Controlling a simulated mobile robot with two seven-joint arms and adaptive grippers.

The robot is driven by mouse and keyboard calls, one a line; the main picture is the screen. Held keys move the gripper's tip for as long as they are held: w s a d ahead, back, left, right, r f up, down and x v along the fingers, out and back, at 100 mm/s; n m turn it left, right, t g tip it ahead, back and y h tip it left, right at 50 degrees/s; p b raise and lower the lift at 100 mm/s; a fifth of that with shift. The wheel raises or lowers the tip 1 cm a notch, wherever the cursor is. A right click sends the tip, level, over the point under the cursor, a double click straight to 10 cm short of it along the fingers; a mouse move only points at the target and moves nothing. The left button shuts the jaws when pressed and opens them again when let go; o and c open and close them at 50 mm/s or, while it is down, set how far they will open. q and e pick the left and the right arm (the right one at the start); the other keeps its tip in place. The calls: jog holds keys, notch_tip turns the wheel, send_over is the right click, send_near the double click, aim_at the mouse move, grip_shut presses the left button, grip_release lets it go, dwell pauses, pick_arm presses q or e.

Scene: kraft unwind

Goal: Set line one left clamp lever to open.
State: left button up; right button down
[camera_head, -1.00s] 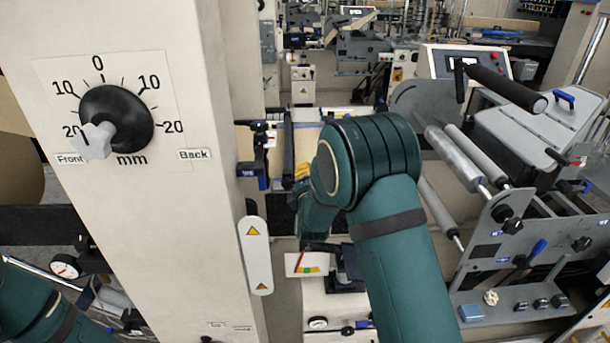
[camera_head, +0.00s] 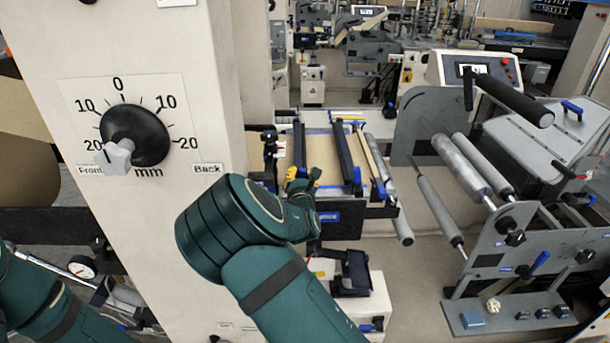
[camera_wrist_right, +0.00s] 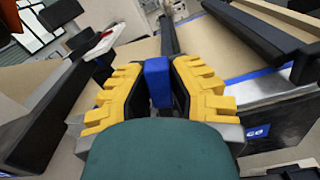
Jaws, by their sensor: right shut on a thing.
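My right gripper (camera_head: 303,178) has yellow fingers and is at the near end of the left dark clamp bar (camera_head: 300,146) on the splice table (camera_head: 324,180). In the right wrist view, its yellow fingers (camera_wrist_right: 158,88) are shut on a blue lever handle (camera_wrist_right: 157,77). A dark bar (camera_wrist_right: 168,36) runs away behind the handle. In the head view the fingers and my arm hide the handle, so I cannot tell its angle there. My left arm shows at the lower left, but its gripper is out of view.
A second dark clamp bar (camera_head: 346,158) lies to the right on the table. A pale column with a black dial (camera_head: 135,135) stands close on the left. A grey machine with rollers (camera_head: 462,165) stands on the right. A black-topped device (camera_head: 352,272) sits below the table.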

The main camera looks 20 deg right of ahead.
jog(key=shift+w+a+r+n, duration=0.15)
jog(key=shift+a+r+n, duration=0.1)
jog(key=shift+n, duration=0.15)
jog(key=c, duration=0.9)
grip_release()
jog(key=shift+o, duration=0.2)
jog(key=shift+f, duration=0.15)
jog(key=v, duration=1.2)
